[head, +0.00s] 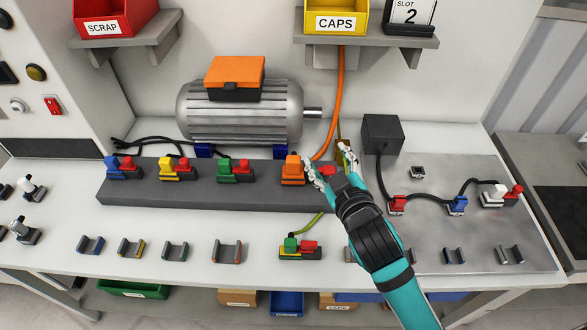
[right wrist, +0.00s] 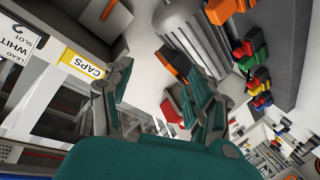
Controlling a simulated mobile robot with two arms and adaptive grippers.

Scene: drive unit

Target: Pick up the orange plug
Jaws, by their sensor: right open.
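The orange plug (head: 292,168) sits upright at the right part of the dark grey connector strip, and an orange cable (head: 335,110) rises behind it toward the shelf. My right gripper (head: 328,160) is open just right of the plug, with its left finger close beside it. I cannot tell whether that finger touches it. Nothing is seen held between the fingers. In the right wrist view the gripper (right wrist: 147,75) also shows its fingers spread, and I cannot make out the plug surely there. My left gripper is not in view.
Blue (head: 112,168), yellow (head: 167,168) and green (head: 225,168) plugs sit along the strip (head: 200,196). A grey motor (head: 240,118) stands behind. A red switch (head: 327,171) lies partly behind my right fingers. Empty clips line the front of the bench.

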